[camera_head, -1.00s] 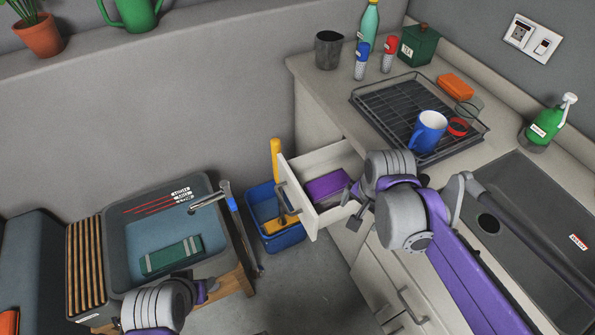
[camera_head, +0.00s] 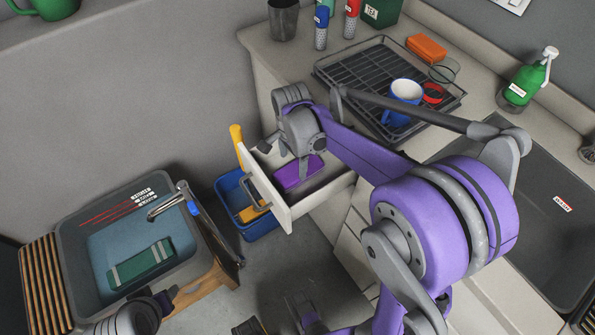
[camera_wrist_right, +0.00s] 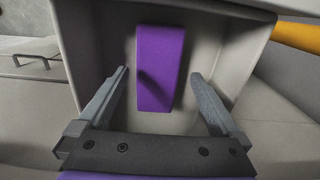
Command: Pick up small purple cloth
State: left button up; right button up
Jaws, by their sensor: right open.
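The small purple cloth (camera_head: 298,175) lies folded in the open white drawer (camera_head: 270,196) below the counter. In the right wrist view the cloth (camera_wrist_right: 160,65) is a purple strip on the drawer floor. My right gripper (camera_head: 284,160) is above the drawer, partly covering it in the head view. In the right wrist view its two fingers (camera_wrist_right: 160,74) are open, one on each side of the cloth's near part, with nothing held. I cannot tell whether they touch the drawer floor. My left gripper (camera_head: 168,299) shows only in part beside the grey tub; its fingers are unclear.
A yellow handle (camera_head: 237,137) stands close to the drawer front, above a blue bucket (camera_head: 232,193). A drying rack (camera_head: 340,83) with a blue mug (camera_head: 404,91) is on the counter. A grey tub (camera_head: 75,225) with a green cloth stands left.

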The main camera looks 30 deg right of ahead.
aim_at(293, 171)
notch_tip(293, 171, down, 5)
jog(key=shift+s+f+b, duration=0.1)
jog(key=shift+f+b, duration=0.05)
jog(key=shift+b, duration=0.2)
jog(key=c, duration=1.2)
